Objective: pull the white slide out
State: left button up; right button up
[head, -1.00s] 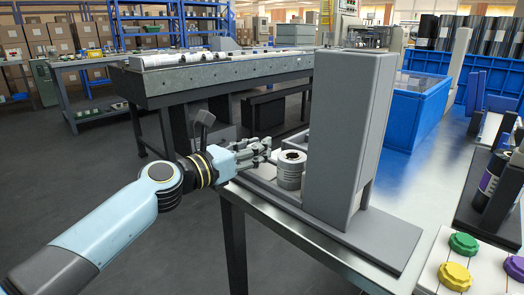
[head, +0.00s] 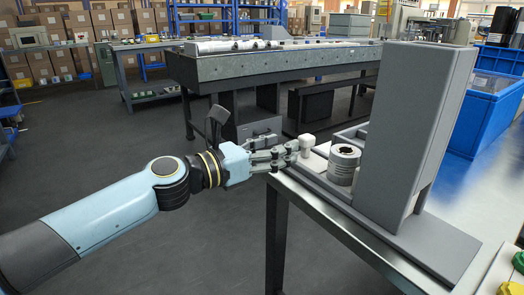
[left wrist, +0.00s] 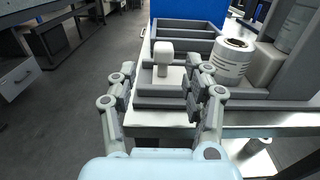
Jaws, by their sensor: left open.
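The white slide (left wrist: 169,77) is a flat pale plate with an upright white knob (left wrist: 165,53), set in a grey frame at the bench edge. In the head view the knob (head: 307,143) stands just beyond my left fingertips. My left gripper (head: 292,152) is open at the bench edge. In the left wrist view its fingers (left wrist: 160,88) are spread to either side of the slide's front, with the knob ahead between them and no contact visible. My right gripper is not in view.
A ribbed metal cylinder (head: 344,163) stands right of the slide, beside a tall grey housing (head: 418,130). A blue bin (head: 490,105) is behind at the right. The floor left of the bench (head: 90,130) is open.

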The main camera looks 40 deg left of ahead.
pick_arm(q)
jog(key=shift+v, duration=2.15)
jog(key=s+a+f+m+g+y+p, duration=0.1)
jog(key=s+a+f+g+y+p, duration=0.1)
jog(key=f, duration=0.6)
jog(key=s+a+f+m+g+y+p, duration=0.1)
jog(key=s+f+m+g+y+p, duration=0.15)
jog(key=f, duration=0.65)
jog(key=s+f+m+g+p, duration=0.2)
jog(key=s+f+m+g, duration=0.2)
jog(key=s+f+m, duration=0.75)
jog(key=s+f+m+g+y, duration=0.1)
jog(key=s+f+m, duration=0.4)
jog(key=s, duration=0.5)
jog(key=s+d+f+m+g, duration=0.1)
jog(key=s+f+m+g, duration=0.3)
jog(key=s, duration=0.7)
jog(key=s+d+f+m+g+y+p, duration=0.1)
jog(key=s+f+m+g, duration=0.2)
jog(key=s+f+m, duration=0.5)
jog(key=s, duration=0.3)
jog(key=shift+y, duration=0.35)
